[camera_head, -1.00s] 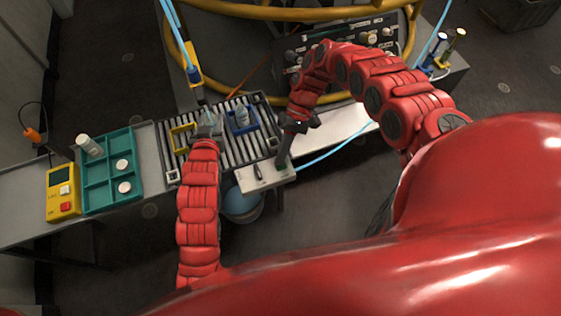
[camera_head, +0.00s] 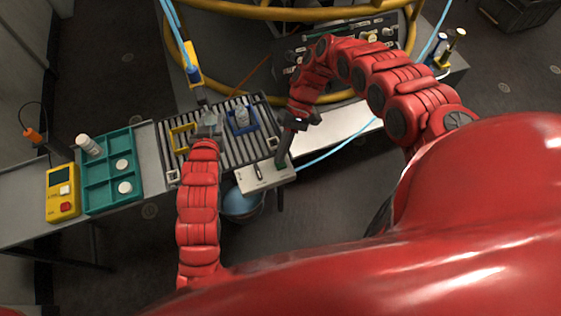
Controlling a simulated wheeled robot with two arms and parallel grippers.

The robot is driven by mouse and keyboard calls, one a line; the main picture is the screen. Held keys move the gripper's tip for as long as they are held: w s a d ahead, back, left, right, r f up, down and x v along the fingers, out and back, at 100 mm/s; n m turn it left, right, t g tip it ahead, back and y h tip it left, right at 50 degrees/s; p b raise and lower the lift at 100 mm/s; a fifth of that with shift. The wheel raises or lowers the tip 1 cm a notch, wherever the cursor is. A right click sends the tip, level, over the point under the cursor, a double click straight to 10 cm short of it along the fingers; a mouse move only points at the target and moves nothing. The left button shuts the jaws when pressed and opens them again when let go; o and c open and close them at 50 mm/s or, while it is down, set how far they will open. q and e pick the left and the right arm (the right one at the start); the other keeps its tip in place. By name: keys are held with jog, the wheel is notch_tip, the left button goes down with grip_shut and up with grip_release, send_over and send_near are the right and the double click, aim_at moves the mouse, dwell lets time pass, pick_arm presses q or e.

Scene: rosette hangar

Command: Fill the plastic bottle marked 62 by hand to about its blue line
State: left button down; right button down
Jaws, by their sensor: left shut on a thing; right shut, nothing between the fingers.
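My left gripper (camera_head: 207,128) is over the slatted grate and shut on a small pale thing, probably a bottle, mostly hidden by the gripper; no number or blue line is readable. A filling nozzle with a yellow body (camera_head: 194,75) and blue hose hangs just above and behind it, tip pointing down. I cannot tell whether liquid flows. A clear bottle (camera_head: 242,116) stands in a blue holder (camera_head: 251,128) on the grate. My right gripper (camera_head: 283,156) is shut and empty, pointing down at the far edge of a white box (camera_head: 268,179) with a small dark lever.
A teal divided tray (camera_head: 96,196) at left holds a white bottle (camera_head: 88,145) and two round white caps. A yellow handheld device (camera_head: 61,192) lies beside it. A yellow frame (camera_head: 180,139) sits on the grate (camera_head: 222,157). A dark control panel (camera_head: 340,50) stands behind.

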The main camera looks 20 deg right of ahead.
jog(key=shift+r, duration=0.15)
jog(key=shift+w+d+r, duration=0.1)
jog(key=shift+r, duration=2.4)
pick_arm(q)
jog(key=shift+s, duration=0.1)
jog(key=s, duration=0.9)
pick_arm(e)
jog(key=shift+f, duration=0.15)
